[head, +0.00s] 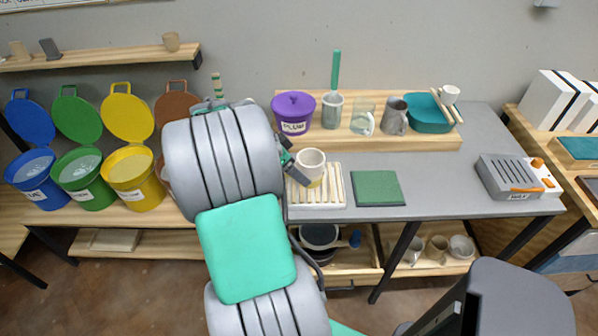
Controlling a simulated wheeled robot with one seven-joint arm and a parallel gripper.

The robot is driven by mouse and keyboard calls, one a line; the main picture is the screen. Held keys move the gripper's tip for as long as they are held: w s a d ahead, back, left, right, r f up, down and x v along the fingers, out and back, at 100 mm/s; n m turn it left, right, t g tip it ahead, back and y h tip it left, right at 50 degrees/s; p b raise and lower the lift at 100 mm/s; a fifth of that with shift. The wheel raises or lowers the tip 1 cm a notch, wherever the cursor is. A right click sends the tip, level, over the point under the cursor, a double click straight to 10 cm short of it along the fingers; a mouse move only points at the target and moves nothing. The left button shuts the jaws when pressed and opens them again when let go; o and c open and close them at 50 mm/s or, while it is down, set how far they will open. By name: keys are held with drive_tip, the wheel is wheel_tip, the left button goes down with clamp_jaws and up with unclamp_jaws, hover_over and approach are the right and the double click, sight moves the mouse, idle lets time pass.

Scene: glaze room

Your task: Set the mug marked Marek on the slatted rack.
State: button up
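A cream-white mug (311,161) with a yellowish lower part is upright at the back of the slatted rack (331,199). No name can be read on it. I cannot tell whether it rests on the slats or is held just above them. The rack is pale with raised bars and lies on the grey table. My gripper (296,168) is at the mug's left side, with dark finger parts close against it. My arm hides much of the gripper, so its grip on the mug is unclear.
A green mat (377,188) lies right of the rack. A purple lidded pot (294,113), grey mugs (394,116) and a teal basin (429,113) stand on the raised shelf behind. A grey slotted wax unit (509,177) is at the right. Table between mat and unit is clear.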

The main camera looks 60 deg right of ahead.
drive_tip(key=v, duration=0.9)
drive_tip(key=w+a+n+t, duration=0.4)
drive_tip(key=w+a+n, duration=0.65)
drive_tip(key=a, duration=0.35)
drive_tip(key=s+a+f+n+t+y, duration=0.1)
drive_tip(key=a+n+y, duration=0.1)
drive_tip(key=a+n, duration=0.5)
drive_tip(key=s+a+n+t+y, duration=0.1)
drive_tip(key=a+n, duration=0.6)
drive_tip(key=a, duration=1)
drive_tip(key=shift+f+n+t+y, duration=0.35)
drive_tip(key=shift+t+y, duration=0.15)
drive_tip(key=shift+y, duration=0.4)
drive_tip(key=shift+c, duration=0.5)
